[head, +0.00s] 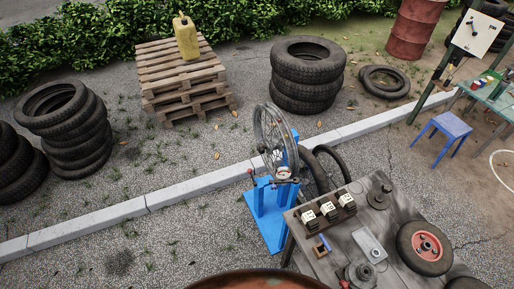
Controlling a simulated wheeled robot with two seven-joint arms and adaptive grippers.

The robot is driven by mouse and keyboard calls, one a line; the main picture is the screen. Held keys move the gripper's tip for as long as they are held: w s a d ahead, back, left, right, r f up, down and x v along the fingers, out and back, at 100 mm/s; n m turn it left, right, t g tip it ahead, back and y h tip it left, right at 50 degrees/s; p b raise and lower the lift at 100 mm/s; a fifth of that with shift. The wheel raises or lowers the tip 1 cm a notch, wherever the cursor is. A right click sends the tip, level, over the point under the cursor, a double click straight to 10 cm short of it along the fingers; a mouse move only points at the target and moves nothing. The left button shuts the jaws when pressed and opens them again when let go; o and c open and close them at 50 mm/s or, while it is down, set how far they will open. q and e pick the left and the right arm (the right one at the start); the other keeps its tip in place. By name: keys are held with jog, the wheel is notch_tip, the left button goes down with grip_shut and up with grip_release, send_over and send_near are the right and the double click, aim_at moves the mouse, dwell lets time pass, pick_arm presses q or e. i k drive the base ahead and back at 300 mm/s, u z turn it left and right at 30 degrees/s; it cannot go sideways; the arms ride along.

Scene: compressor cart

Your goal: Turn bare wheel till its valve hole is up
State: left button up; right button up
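The bare wheel (256,131) is a thin spoked metal rim with no tyre on it. It stands upright in a blue stand (267,203) in the middle of the head view, seen at a steep angle. Its valve hole is too small to make out, so I cannot tell where on the rim it is. Neither of my grippers is in view, and nothing of mine is seen touching the wheel.
A grey workbench (360,222) right of the stand holds small boxes, tools and a red-hubbed wheel (425,246). Black tyres (326,170) stand behind it. A stone kerb (185,191) crosses behind the stand. The gravel left of the stand is clear.

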aim_at(266, 147)
jog(key=z, duration=0.05)
jog(key=k, duration=0.35)
jog(key=u, duration=0.7)
jog(key=i, duration=0.8)
jog(key=u, duration=0.15)
